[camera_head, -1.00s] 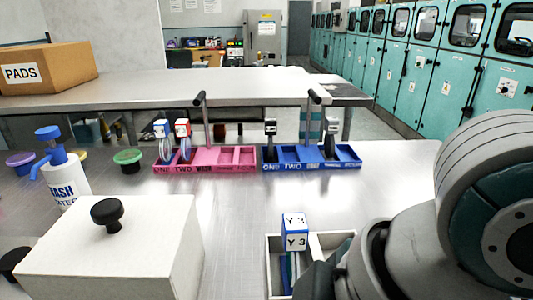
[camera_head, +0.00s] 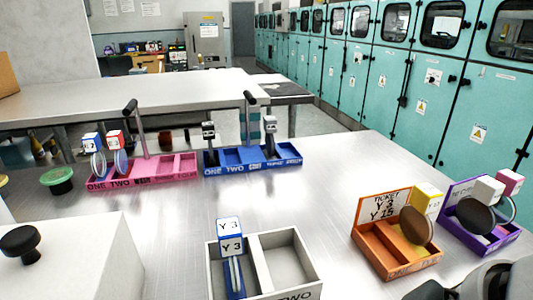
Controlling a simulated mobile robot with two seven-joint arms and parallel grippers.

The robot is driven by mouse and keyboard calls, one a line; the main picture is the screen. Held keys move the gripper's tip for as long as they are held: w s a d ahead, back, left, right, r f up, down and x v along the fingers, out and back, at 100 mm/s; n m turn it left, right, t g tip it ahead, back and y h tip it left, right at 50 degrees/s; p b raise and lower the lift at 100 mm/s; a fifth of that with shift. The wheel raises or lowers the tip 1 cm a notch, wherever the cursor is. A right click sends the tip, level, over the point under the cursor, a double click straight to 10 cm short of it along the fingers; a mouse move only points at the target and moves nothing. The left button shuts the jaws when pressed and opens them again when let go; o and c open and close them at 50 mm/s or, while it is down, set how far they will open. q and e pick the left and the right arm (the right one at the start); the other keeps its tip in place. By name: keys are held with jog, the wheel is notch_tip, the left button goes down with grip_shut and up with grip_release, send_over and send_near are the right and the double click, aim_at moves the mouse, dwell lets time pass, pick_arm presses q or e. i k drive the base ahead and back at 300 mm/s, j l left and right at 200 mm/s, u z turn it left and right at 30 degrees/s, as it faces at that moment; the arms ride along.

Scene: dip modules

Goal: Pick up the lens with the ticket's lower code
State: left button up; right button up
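The ticket (camera_head: 383,205) is an orange panel standing behind the orange tray (camera_head: 396,270); it reads Y 3 above Y 15, so the lower code is Y 15. A dark round lens with a yellow tag (camera_head: 427,198) stands in that tray; its code is too small to read. A lens with a blue and white tag reading Y 3 (camera_head: 231,247) stands in the left compartment of the grey two-part tray (camera_head: 298,252). I see no tag legibly reading Y 15. Part of my arm shows at the lower right; neither gripper is in view.
A purple tray (camera_head: 504,243) at right holds lenses with white and pink tags. A pink tray (camera_head: 154,179) and a blue tray (camera_head: 252,165) with tagged lenses stand further back. A white box (camera_head: 85,255) with a black knob is at left.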

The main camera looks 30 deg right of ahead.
aim_at(475, 214)
jog(key=k+j+z, duration=0.1)
jog(key=z, duration=2.05)
